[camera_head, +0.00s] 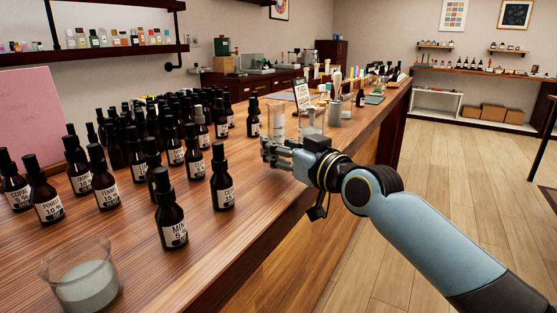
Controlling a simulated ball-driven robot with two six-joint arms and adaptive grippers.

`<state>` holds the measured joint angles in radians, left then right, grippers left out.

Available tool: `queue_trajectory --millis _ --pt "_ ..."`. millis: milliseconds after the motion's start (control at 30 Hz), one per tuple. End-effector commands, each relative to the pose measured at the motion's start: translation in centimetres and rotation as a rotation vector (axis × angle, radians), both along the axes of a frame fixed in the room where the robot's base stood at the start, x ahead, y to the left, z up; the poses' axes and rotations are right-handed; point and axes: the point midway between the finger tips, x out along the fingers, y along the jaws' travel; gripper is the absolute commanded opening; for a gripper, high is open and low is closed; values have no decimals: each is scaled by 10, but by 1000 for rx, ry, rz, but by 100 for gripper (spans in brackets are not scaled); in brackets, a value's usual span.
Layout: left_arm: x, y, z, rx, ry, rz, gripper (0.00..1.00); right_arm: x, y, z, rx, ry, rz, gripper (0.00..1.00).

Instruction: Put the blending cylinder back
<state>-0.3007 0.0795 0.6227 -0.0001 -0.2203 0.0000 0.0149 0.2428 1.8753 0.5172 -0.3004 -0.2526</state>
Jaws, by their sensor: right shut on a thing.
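My right gripper (270,150) reaches in from the right, low over the front part of the wooden counter. Its fingers are shut around the lower part of a tall clear glass cylinder (278,121), which I take to be the blending cylinder. The cylinder stands upright; its base is hidden by the fingers, so I cannot tell whether it touches the counter. Another clear glass vessel (308,118) stands just behind and to the right of it, partly hidden by my gripper. My left gripper is not in view.
Several dark dropper bottles (175,145) crowd the counter (262,200) to the left. Tools and a card (301,93) stand behind. The counter's front edge runs under my right arm.

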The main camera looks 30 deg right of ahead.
Motion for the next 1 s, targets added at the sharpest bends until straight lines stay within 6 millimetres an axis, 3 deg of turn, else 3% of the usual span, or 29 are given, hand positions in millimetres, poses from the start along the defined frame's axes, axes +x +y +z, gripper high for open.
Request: queue_trajectory --millis 100,467,500,667,1000 --pt "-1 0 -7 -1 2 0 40 0 0 -14 1 0 0 0" --pt "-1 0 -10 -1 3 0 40 0 0 -17 -1 -2 0 0" --pt "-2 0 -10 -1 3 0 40 0 0 -18 -1 -1 0 29" --pt "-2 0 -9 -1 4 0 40 0 0 -16 -1 -1 0 50" --pt "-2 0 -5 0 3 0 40 0 0 -12 -1 -2 0 52"
